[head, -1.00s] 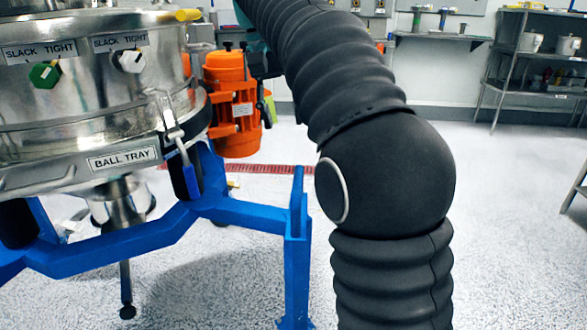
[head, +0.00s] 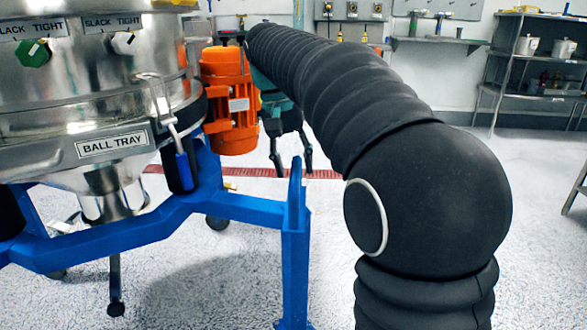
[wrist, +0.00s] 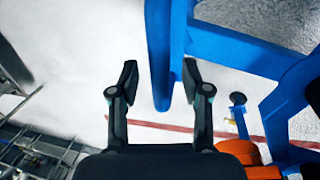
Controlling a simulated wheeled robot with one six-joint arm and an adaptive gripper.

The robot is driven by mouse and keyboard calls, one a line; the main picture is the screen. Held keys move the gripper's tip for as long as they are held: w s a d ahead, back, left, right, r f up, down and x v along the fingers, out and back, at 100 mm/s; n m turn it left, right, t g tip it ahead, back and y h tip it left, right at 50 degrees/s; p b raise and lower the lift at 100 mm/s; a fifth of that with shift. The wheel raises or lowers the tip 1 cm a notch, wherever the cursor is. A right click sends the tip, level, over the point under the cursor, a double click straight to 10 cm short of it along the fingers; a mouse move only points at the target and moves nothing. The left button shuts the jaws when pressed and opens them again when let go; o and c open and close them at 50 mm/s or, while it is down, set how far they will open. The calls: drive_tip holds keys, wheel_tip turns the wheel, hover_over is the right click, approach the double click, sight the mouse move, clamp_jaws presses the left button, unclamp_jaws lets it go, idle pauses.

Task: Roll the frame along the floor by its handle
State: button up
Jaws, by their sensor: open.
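The blue frame (head: 140,233) carries the shiny metal sifter (head: 80,90) labelled BALL TRAY, at the left of the head view. An upright blue bar (head: 297,245) at the frame's right end rises to a narrow top; I cannot tell for sure that it is the handle. My gripper (head: 294,172) is open, fingers pointing down, around the top of this bar in the picture. In the wrist view, my gripper (wrist: 159,70) has a blue bar (wrist: 160,45) running between its fingers, nearer the right finger. Contact is not visible, and the depth between them is unclear.
An orange motor (head: 230,95) is mounted on the sifter close left of my gripper. A caster (head: 217,222) shows under the frame. Metal shelves (head: 530,70) stand at the back right. The speckled floor (head: 330,220) is open beyond the frame and to the right.

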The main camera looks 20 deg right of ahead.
drive_tip(key=shift+f, duration=0.2)
clamp_jaws()
